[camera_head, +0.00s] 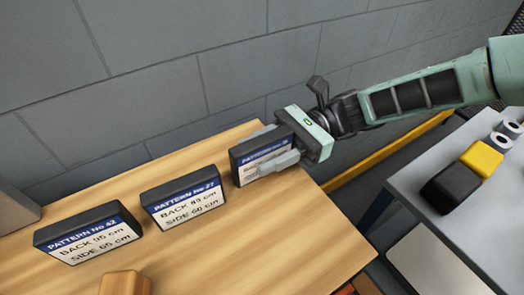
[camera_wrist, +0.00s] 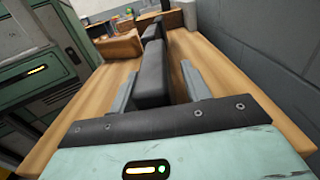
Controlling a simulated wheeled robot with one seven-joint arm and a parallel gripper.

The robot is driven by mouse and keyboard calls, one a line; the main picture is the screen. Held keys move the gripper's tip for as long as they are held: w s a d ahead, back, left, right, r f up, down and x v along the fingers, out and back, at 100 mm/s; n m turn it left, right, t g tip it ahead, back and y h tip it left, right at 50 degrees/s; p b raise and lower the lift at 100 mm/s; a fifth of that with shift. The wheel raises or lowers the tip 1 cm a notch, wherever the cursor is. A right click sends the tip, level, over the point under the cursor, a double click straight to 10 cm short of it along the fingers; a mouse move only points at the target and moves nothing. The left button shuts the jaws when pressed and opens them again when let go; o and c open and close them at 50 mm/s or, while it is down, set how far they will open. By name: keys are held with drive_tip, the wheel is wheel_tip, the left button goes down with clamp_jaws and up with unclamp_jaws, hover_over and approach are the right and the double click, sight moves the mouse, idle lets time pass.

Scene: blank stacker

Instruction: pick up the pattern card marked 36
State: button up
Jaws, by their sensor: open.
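Three dark pattern cards with blue and white labels stand in a row on a wooden table. The right-hand card (camera_head: 243,160) is at my gripper (camera_head: 268,147); its number is too covered to read clearly. The middle card (camera_head: 183,198) reads No 27 and the left card (camera_head: 88,232) reads No 42, so neither is 36. My gripper is open, with one finger on each side of the right-hand card. In the wrist view, that card (camera_wrist: 152,78) stands upright between the open fingers (camera_wrist: 160,90), with visible gaps on both sides.
The wooden table (camera_head: 270,240) has free room in front of the cards. A wooden block (camera_head: 124,284) sits at its front edge. A grey wall (camera_head: 150,75) runs close behind. A grey side table (camera_head: 450,215) at right bears a black block (camera_head: 450,188) and a yellow block (camera_head: 481,159).

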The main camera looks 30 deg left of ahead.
clamp_jaws()
